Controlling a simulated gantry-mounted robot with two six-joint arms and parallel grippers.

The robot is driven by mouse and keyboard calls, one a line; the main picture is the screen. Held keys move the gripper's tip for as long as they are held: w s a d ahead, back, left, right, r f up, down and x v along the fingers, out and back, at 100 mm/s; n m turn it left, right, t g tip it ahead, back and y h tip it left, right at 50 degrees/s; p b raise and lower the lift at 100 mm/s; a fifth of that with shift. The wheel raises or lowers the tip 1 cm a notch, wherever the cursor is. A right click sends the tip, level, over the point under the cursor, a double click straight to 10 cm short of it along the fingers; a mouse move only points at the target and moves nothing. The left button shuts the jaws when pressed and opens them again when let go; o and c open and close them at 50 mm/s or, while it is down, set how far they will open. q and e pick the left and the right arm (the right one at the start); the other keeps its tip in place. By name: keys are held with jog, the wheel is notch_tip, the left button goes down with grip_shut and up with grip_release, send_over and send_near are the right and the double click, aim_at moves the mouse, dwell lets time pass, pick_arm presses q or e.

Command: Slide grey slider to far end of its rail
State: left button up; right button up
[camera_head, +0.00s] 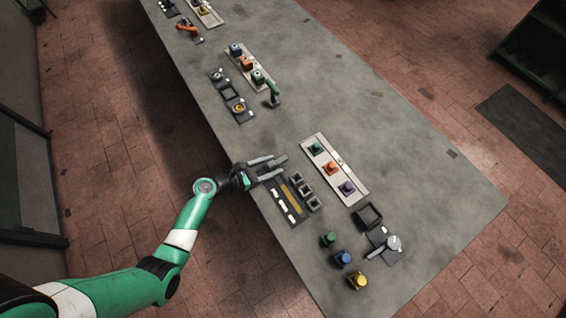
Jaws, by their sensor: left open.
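My left gripper (271,167) is open, its two grey fingers spread over the near-left edge of the table. The fingers point right, above the far end of a dark panel (289,213) that has a yellow strip and pale marks along it. I cannot clearly make out the grey slider or its rail; a small grey piece (281,159) shows by the fingertips, and I cannot tell if it is the slider or if the fingers touch it. The gripper hides part of this area. My right gripper is not in view.
A pale board (333,171) with teal, red and purple knobs lies right of several dark square holders (305,191). Green, blue and yellow (357,281) pieces stand near the front. A dark plate with a grey knob (393,243) is at right. The table's right side (400,150) is clear.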

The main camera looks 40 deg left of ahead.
pick_arm(q)
jog(key=shift+w+f, duration=0.15)
jog(key=shift+w, duration=0.15)
jog(key=shift+s, duration=0.15)
grip_shut()
dwell(1.1)
